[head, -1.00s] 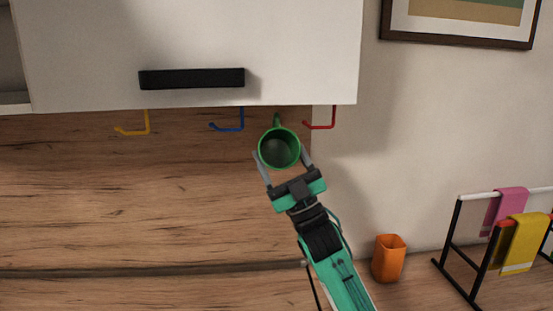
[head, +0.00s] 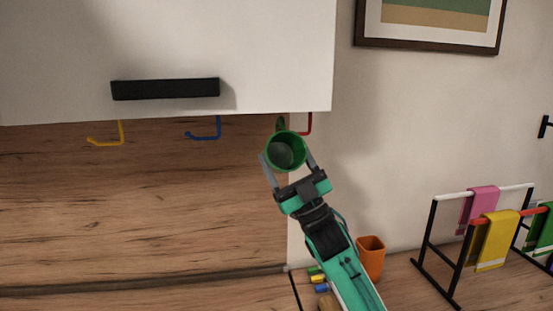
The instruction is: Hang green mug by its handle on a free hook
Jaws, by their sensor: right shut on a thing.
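The green mug (head: 286,150) is held up below the cabinet, its open mouth facing me and its handle (head: 281,124) pointing up. My right gripper (head: 289,164) is shut on the mug, one finger on each side of its body. Under the cabinet hang a yellow hook (head: 120,135), a blue hook (head: 218,128) and a red hook (head: 309,124), all empty as far as I see. The mug and handle overlap the red hook's lower arm, so its tip is hidden. I cannot tell whether the handle touches it. My left gripper is out of view.
The white cabinet (head: 60,50) with a black pull (head: 165,89) is above the hooks. An orange cup (head: 370,258) and a towel rack (head: 428,235) stand on the counter at right. Small coloured items (head: 319,280) lie beside my right arm. The splashback at left is clear.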

